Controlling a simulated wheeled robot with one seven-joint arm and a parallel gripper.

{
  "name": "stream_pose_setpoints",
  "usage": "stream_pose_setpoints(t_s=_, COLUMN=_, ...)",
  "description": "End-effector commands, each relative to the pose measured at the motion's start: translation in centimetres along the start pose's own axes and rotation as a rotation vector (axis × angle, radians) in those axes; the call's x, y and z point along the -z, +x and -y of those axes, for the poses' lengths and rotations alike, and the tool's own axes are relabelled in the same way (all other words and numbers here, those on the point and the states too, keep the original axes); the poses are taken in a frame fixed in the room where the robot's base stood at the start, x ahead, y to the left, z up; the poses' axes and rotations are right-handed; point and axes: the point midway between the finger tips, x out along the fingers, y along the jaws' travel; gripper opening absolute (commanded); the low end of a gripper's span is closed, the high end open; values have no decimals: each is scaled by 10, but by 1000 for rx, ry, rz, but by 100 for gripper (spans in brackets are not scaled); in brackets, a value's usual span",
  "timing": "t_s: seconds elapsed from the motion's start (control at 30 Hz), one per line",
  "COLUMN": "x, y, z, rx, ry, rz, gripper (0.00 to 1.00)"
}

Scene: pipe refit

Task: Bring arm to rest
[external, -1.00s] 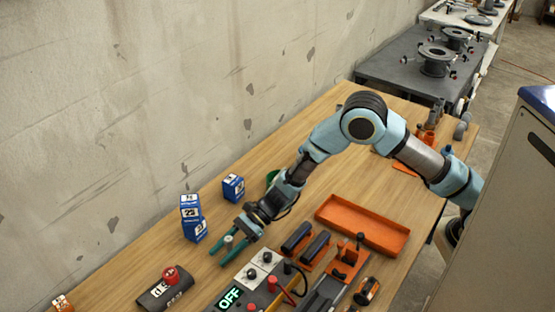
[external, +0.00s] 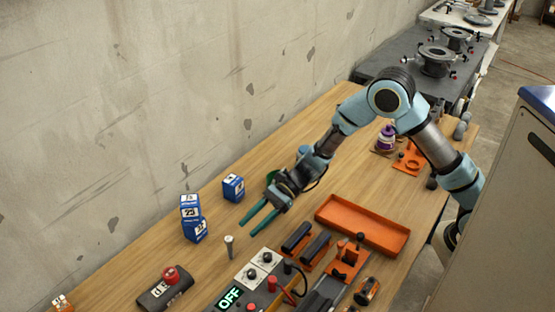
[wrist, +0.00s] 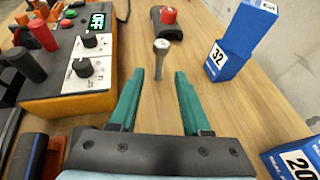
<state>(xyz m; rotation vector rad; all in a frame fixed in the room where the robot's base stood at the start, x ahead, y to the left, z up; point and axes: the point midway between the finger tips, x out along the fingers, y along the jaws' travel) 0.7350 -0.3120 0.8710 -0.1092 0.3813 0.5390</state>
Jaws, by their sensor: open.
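My gripper (external: 257,217) has two green fingers. It is open and empty above the wooden table (external: 150,262), and it also shows in the wrist view (wrist: 157,98). A bolt-like grey metal piece (external: 229,246) with a round head stands upright on the table, just beyond the fingertips and apart from them. In the wrist view the metal piece (wrist: 161,60) is ahead, between the lines of the two fingers. My arm reaches in from the right and is bent at a high elbow.
Blue numbered boxes (external: 192,218) stand left of my gripper, one pair stacked. A control box showing OFF (external: 230,298), black-handled tools and an empty orange tray (external: 362,226) lie in front and right. A red-button device (external: 165,288) is front left. The wall (external: 130,90) runs behind.

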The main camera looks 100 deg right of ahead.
Motion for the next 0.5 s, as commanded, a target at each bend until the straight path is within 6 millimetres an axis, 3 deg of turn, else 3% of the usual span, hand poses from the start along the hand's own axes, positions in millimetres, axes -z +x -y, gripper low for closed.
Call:
stream_pose_setpoints(t_s=0.17, x=-22, y=6, z=6, rx=7, ry=-16, rz=-3, gripper=48)
stream_pose_setpoints(t_s=0.33, x=-48, y=11, z=-61, rx=-161, ry=-272, rz=-162, gripper=48)
stream_pose_setpoints(t_s=0.5, x=-72, y=-3, z=-128, rx=-347, ry=-673, rz=-352, gripper=48)
